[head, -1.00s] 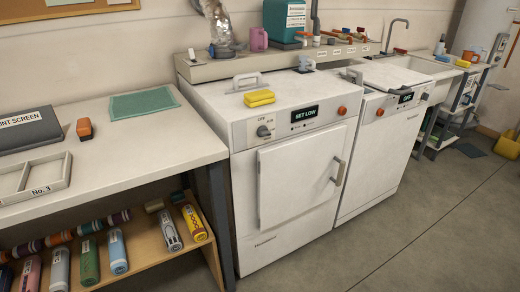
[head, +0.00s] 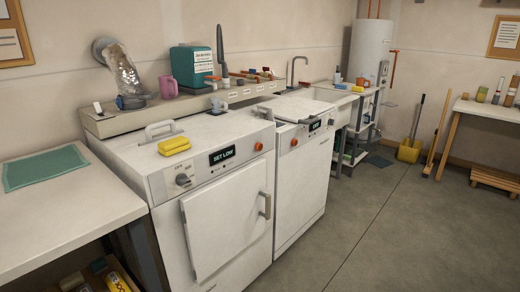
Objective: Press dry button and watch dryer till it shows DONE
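The white dryer (head: 200,240) stands left of centre in the head view, with its front door (head: 226,222) closed. Its display (head: 222,155) reads SET LOW. An orange-red button (head: 259,146) sits right of the display. A yellow sponge-like block (head: 174,145) lies on the dryer top near the front edge. Neither of my grippers shows in the head view.
A second white machine (head: 303,185) with an orange button stands right of the dryer. A worktable (head: 75,220) with a green cloth (head: 45,167) adjoins on the left. A ledge with a teal container (head: 192,70) runs behind. Grey floor (head: 400,235) is open at the right.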

